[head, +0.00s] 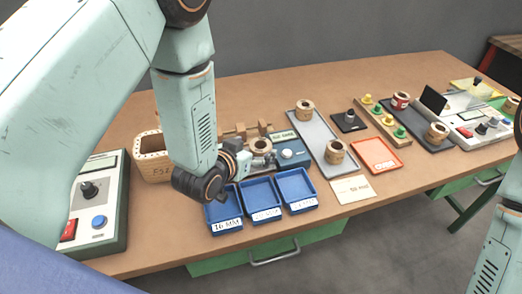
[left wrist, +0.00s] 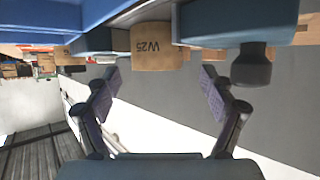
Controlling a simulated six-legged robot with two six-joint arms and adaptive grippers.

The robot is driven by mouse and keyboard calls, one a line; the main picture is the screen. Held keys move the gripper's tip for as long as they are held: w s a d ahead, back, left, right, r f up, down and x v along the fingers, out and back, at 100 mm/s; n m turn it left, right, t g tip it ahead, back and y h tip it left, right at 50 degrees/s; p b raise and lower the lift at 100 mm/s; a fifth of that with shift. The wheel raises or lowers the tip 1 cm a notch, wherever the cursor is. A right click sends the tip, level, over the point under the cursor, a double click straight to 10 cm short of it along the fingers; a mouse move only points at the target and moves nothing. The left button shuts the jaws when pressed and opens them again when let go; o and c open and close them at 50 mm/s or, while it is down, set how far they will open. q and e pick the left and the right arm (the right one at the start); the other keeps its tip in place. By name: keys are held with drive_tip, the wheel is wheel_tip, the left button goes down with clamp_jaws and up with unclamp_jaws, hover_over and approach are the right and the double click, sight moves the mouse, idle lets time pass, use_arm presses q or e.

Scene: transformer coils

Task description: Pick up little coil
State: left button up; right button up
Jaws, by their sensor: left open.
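A small tan coil (head: 260,147) sits at the blue and grey device just beyond my left gripper (head: 250,163). In the left wrist view, a tan coil marked W25 (left wrist: 153,47) shows upside down, ahead of the gap between the fingers. My left gripper is open in that view (left wrist: 159,82), with nothing between its fingers; the coil is apart from them. Other tan coils stand on the grey tray, one at its back (head: 305,108) and one at its front (head: 335,151). My right gripper is out of view; only part of that arm shows.
Blue trays (head: 261,203) with labels line the front table edge. A tan box (head: 151,160) and a control box (head: 97,205) stand left. An orange tray (head: 376,155), a peg board (head: 382,118) and a dark tray (head: 415,122) with a coil (head: 437,133) stand right.

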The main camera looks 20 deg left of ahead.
use_arm(q)
drive_tip(key=shift+w+f, duration=0.4)
drive_tip(key=shift+w, duration=0.25)
drive_tip(key=shift+w+d, duration=0.2)
drive_tip(key=shift+s+d+r, duration=0.15)
drive_tip(key=shift+d+r, duration=0.05)
drive_tip(key=shift+d, duration=0.1)
drive_tip(key=shift+w+a+f, duration=0.25)
drive_tip(key=shift+w+f, duration=0.05)
drive_tip(key=c, duration=0.4)
drive_tip(key=shift+s+d+r, duration=0.2)
drive_tip(key=shift+s+r, duration=0.05)
drive_tip(key=c, duration=0.4)
drive_tip(key=shift+w+a+f, duration=0.15)
drive_tip(key=c, duration=0.5)
drive_tip(key=shift+c, duration=0.8)
